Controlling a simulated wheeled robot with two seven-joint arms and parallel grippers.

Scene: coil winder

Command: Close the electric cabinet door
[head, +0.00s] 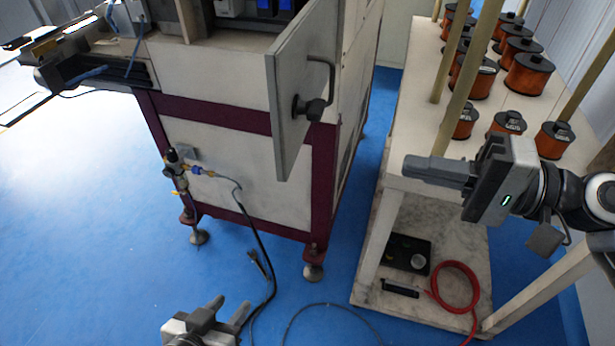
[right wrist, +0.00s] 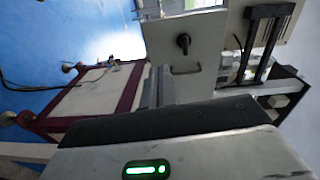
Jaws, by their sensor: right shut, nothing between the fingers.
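The electric cabinet door (head: 290,145) is a light grey panel. It stands open, swung out from the front of the cabinet (head: 235,170). It has a black knob (head: 312,108) and a thin bent handle (head: 331,80). The door (right wrist: 205,58) also shows in the right wrist view, with its knob (right wrist: 183,41). My right gripper (head: 408,169) is shut and empty, right of the door and apart from it, with its fingers pointing left. My left gripper (head: 232,302) is open and empty, low in front of the cabinet.
A white rack (head: 410,95) with upright posts and several copper coils (head: 528,74) stands on the right. Its lower shelf holds a black tray (head: 408,250) and a red hose (head: 456,280). A valve with a cable (head: 175,165) is on the cabinet's front. Blue floor is open at left.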

